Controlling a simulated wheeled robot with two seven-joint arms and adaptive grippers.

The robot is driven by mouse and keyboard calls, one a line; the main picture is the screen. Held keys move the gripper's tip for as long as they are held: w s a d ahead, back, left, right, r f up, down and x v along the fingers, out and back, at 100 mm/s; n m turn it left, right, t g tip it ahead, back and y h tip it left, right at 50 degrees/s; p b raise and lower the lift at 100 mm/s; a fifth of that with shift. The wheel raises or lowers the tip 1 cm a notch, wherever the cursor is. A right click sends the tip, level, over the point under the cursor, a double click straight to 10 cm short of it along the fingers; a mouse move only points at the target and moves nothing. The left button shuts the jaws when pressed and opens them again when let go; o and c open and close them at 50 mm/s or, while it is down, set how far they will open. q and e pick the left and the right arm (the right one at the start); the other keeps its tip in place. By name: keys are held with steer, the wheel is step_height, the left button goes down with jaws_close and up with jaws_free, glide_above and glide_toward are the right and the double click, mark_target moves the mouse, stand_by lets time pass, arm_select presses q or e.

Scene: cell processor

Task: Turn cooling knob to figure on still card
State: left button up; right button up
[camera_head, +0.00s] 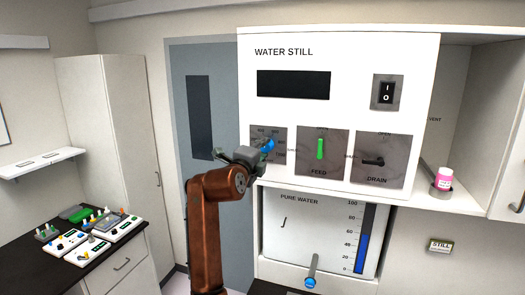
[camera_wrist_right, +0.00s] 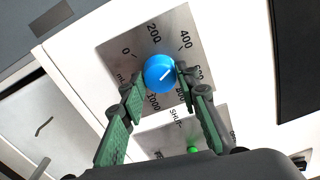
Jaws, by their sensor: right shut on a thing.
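The blue cooling knob (camera_wrist_right: 159,73) sits on a grey dial plate marked from 0 to 1000 mL in the right wrist view. Its short white mark slants toward the upper right, roughly the 400 to 600 side. My right gripper (camera_wrist_right: 160,80) has one finger on each side of the knob and is shut on it. In the head view my right gripper (camera_head: 258,153) covers much of the dial, and part of the knob (camera_head: 268,144) shows. The still card (camera_head: 440,246) hangs on the wall at lower right; only "STILL" is readable, its figure is too small. My left gripper is not in view.
The water still (camera_head: 345,45) has a dark display, a power switch (camera_head: 388,92), a green feed lever (camera_head: 320,149) and a black drain lever (camera_head: 373,162). A pink bottle (camera_head: 444,179) stands in a holder at right. Several small devices lie on the left counter (camera_head: 85,270).

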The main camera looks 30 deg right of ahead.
steer(key=shift+f, duration=0.1)
steer(key=o, duration=1.2)
steer(key=shift+c, duration=0.2)
steer(key=v, duration=1.2)
steer(key=shift+w, duration=0.1)
